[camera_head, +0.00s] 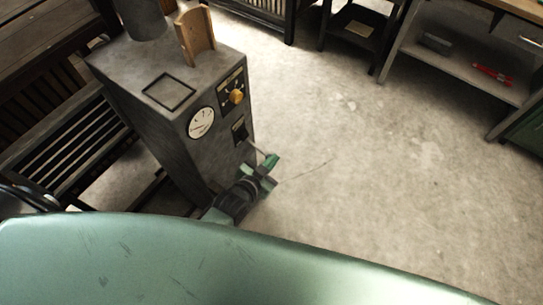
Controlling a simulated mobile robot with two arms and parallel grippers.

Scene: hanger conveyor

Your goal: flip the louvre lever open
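A dark grey metal cabinet (150,125) stands left of centre, with a white round dial and a panel with a yellow knob on its front. Below the knob is a small black plate (239,130). A thin pale rod (259,152) shows just beyond my gripper, by the cabinet's front; I cannot tell whether it is the louvre lever. My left gripper (268,170), with green fingers, is low beside the cabinet's front, close to the rod. I cannot tell whether they touch or how wide the fingers stand. My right gripper is out of view.
A slatted dark frame (72,128) stands left of the cabinet. A curved wooden piece (195,35) and a dark cylinder are on the cabinet top. A bench (465,60) with a red tool on its shelf is at the right. The concrete floor (350,150) between is clear.

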